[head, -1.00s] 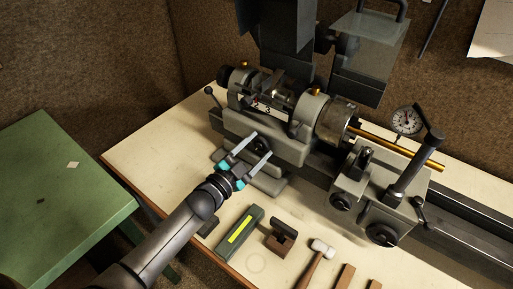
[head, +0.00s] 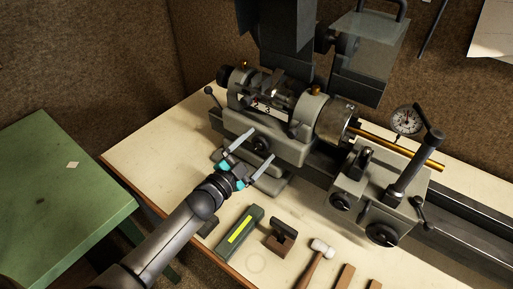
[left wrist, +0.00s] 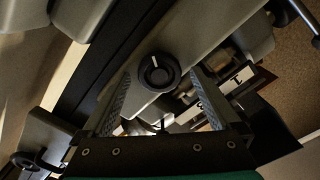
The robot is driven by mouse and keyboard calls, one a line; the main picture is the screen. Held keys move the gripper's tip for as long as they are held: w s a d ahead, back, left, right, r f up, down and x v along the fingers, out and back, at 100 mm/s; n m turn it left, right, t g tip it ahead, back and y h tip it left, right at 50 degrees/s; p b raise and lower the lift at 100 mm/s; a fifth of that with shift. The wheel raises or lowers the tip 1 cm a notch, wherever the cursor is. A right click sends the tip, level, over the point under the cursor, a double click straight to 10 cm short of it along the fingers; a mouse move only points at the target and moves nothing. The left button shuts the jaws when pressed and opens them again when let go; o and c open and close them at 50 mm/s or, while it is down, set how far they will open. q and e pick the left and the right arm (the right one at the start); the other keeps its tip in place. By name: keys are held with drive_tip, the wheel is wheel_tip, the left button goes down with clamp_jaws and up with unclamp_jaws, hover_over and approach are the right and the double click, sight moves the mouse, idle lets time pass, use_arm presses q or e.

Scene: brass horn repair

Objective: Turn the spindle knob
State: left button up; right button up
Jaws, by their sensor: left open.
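The spindle knob (head: 261,144) is a round black knob on the front of the grey lathe headstock. It also shows in the left wrist view (left wrist: 157,72), with a white line on its face, beyond and between my finger ends. My left gripper (head: 252,146) is open in front of the headstock, its two grey fingers spread to either side of the knob. I cannot tell whether either finger touches it; a gap shows around the knob in the wrist view. My right gripper is not in view.
The lathe (head: 280,130) stands on a pale bench (head: 150,160). A dial gauge (head: 406,120) is at the right. A green level (head: 240,231), a brown block (head: 281,236) and a mallet (head: 318,258) lie in front. A green table (head: 60,190) is at the left.

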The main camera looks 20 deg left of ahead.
use_arm(q)
drive_tip(key=v, duration=1.5)
drive_tip(key=shift+s, duration=0.15)
drive_tip(key=shift+a, duration=0.1)
